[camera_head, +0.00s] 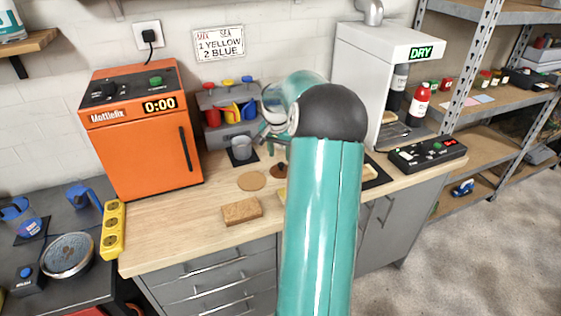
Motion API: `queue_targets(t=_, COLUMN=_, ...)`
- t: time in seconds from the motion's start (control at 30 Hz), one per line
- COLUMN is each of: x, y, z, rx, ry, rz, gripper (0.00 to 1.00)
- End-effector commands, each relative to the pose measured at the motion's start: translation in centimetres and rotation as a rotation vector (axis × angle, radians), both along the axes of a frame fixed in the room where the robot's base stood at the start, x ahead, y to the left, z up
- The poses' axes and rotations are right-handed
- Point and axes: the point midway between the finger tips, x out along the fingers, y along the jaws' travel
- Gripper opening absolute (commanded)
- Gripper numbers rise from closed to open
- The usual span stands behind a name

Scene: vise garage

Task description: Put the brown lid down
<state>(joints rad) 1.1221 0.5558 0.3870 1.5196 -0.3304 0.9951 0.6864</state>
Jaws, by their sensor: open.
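A small dark brown round piece, which looks like the brown lid (279,171), lies on the wooden worktop (190,225), its right side partly hidden by my arm. My gripper (269,143) is just behind and above it, mostly covered by my arm's rounded joint. The gripper is open, and I see nothing held in it. The gap between the gripper and the brown piece is hard to judge.
A tan disc (251,180) and a cork block (242,210) lie on the worktop. A clear cup (241,149) stands before a grey rack (230,110) with coloured cups. An orange oven (143,130) is left, a white dryer (372,70) right. The front left worktop is clear.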

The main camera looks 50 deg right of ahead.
Motion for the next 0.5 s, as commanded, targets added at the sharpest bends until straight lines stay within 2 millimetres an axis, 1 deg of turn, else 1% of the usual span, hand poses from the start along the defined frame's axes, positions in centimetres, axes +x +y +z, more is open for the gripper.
queue_targets(t=0.03, x=0.0, y=0.2, z=1.4, rx=-0.005, ry=-0.003, rz=0.001, gripper=0.44)
queue_targets(t=0.1, x=0.0, y=0.4, z=2.8, rx=-0.004, ry=-0.003, rz=0.000, gripper=0.44)
queue_targets(t=0.23, x=-0.1, y=0.7, z=5.0, rx=-0.003, ry=-0.002, rz=0.001, gripper=0.44)
queue_targets(t=0.33, x=-0.1, y=0.9, z=6.0, rx=-0.002, ry=-0.001, rz=0.001, gripper=0.44)
queue_targets(t=0.5, x=-0.2, y=1.0, z=6.6, rx=0.001, ry=0.000, rz=0.001, gripper=0.44)
